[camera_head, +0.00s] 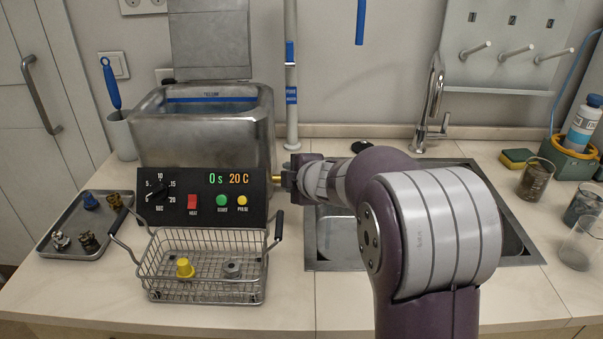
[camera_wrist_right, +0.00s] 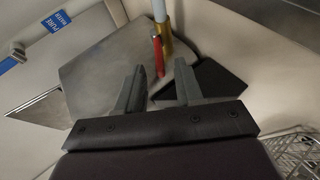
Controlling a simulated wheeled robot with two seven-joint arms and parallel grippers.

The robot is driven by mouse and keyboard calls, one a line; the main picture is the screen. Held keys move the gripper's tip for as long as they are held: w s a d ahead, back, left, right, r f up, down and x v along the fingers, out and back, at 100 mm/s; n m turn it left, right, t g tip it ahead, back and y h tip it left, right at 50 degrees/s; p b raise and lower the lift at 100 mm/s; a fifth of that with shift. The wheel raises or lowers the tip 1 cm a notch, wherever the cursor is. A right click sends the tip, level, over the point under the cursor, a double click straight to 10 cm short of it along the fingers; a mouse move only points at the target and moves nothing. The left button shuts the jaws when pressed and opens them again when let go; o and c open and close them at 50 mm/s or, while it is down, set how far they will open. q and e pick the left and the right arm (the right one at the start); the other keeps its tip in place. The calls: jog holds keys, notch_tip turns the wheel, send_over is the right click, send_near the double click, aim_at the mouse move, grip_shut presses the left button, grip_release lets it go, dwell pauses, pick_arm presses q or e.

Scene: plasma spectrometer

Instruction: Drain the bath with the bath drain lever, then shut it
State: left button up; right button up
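The bath is a steel tank (camera_head: 205,115) with a raised lid and a black front panel (camera_head: 200,198) reading 0 s and 20 C. Its drain lever, red on a brass fitting, shows in the right wrist view (camera_wrist_right: 158,57); in the head view only a bit of brass (camera_head: 276,178) shows at the panel's right end. My right gripper (camera_head: 285,178) is beside the bath's right side. In the wrist view its two fingers (camera_wrist_right: 160,78) are open, with the lever's near end appearing between the fingertips; contact is not visible. My left gripper is out of view.
A wire basket (camera_head: 205,297) with a yellow piece and a grey piece stands before the bath. A tray of small parts (camera_head: 72,252) lies left. The sink (camera_head: 335,262) is right, partly behind my arm. A white post (camera_head: 291,75) stands behind the gripper.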

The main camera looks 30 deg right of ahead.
jog(key=p+v, duration=0.3)
jog(key=v, duration=0.6)
jog(key=shift+a, duration=0.1)
